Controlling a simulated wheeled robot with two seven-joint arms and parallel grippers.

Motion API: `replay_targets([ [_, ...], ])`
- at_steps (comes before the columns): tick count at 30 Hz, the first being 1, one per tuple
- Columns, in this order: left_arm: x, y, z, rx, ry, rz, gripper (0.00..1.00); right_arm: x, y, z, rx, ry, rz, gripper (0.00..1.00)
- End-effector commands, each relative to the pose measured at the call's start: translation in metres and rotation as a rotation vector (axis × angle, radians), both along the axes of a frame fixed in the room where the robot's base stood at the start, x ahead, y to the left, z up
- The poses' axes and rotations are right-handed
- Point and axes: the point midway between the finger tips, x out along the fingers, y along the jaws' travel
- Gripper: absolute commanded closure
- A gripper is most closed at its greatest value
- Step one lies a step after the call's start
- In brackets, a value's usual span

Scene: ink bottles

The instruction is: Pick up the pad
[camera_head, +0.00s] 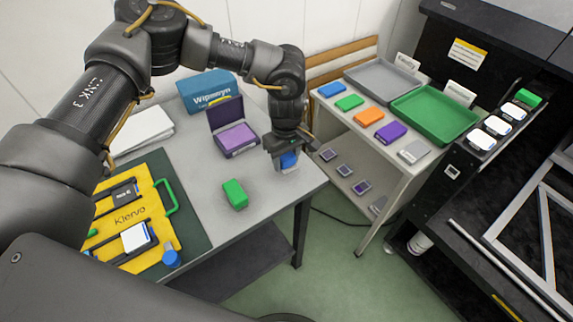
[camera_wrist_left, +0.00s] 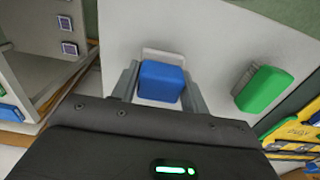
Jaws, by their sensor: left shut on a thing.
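My left gripper (camera_head: 284,157) is shut on a blue block-shaped pad (camera_head: 289,161) near the right edge of the grey table (camera_head: 262,196). In the left wrist view the blue pad (camera_wrist_left: 160,82) sits between the two fingers of the gripper (camera_wrist_left: 158,88), with a pale edge showing behind it. I cannot tell whether it touches the table. A similar green block (camera_head: 235,194) lies on the table to the left of the gripper; it also shows in the left wrist view (camera_wrist_left: 264,90), with a grey strip along one side. My right gripper is not in view.
An open case with a purple pad (camera_head: 237,137) and a blue box (camera_head: 207,92) stand behind. A yellow tray (camera_head: 130,215) lies on a dark mat at left. A shelf with colored blocks, a grey tray (camera_head: 380,75) and a green tray (camera_head: 433,112) stands at right.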

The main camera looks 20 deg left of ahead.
Motion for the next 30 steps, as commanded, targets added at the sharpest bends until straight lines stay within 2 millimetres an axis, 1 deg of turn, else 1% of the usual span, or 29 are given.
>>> replay_targets([
  [1, -0.005, 0.0, 0.007, -0.003, 0.0, -0.003, 0.78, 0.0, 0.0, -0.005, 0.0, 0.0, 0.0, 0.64],
  [8, -0.05, 0.002, 0.059, -0.002, -0.004, -0.007, 0.78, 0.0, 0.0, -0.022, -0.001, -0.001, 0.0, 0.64],
  [12, -0.085, 0.003, 0.073, -0.001, -0.002, -0.008, 0.78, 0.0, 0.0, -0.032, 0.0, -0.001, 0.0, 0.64],
  [15, -0.105, 0.004, 0.083, 0.0, -0.001, -0.007, 0.78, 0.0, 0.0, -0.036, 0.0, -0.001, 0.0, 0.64],
  [18, -0.121, 0.005, 0.09, 0.001, -0.002, -0.005, 0.78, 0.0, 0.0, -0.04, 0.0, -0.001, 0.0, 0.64],
  [21, -0.131, 0.005, 0.096, 0.0, -0.001, -0.003, 0.78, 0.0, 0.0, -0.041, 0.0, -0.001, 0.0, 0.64],
  [24, -0.137, 0.005, 0.099, -0.001, -0.001, -0.001, 0.78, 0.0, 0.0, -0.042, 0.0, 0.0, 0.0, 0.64],
  [30, -0.141, 0.005, 0.101, 0.001, 0.001, 0.0, 0.78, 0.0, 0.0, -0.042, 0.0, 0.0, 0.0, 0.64],
])
